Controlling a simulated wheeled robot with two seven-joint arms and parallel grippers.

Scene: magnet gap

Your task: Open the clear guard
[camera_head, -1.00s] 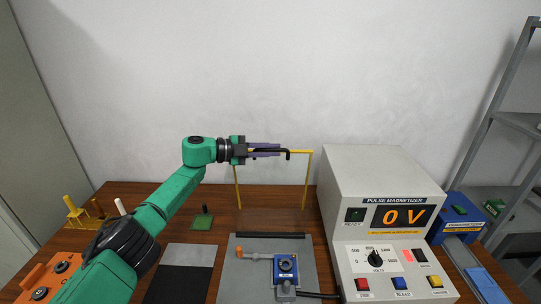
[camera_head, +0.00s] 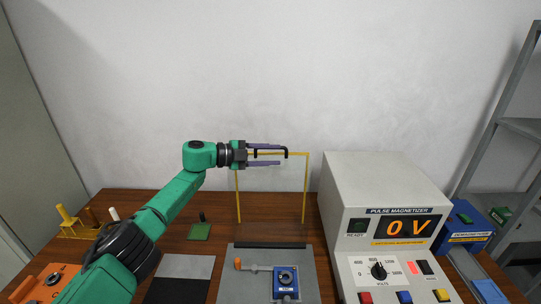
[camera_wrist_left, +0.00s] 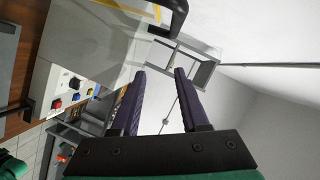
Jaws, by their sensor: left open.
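The clear guard (camera_head: 306,190) shows as a yellow-edged, see-through panel standing upright behind the grey base plate (camera_head: 240,262). Its black handle (camera_head: 286,152) is at the top edge; in the left wrist view the handle (camera_wrist_left: 178,16) shows at the top, beyond the fingertips. My left gripper (camera_head: 283,156) is level with the guard's top edge, its purple fingers spread apart with nothing visibly clamped. The blue fixture (camera_head: 286,275) on the plate is uncovered. My right gripper is not in view.
The pulse magnetizer (camera_head: 350,200) stands to the right, its display reading 0 V. A blue demagnetizer (camera_head: 462,238) is beyond it.

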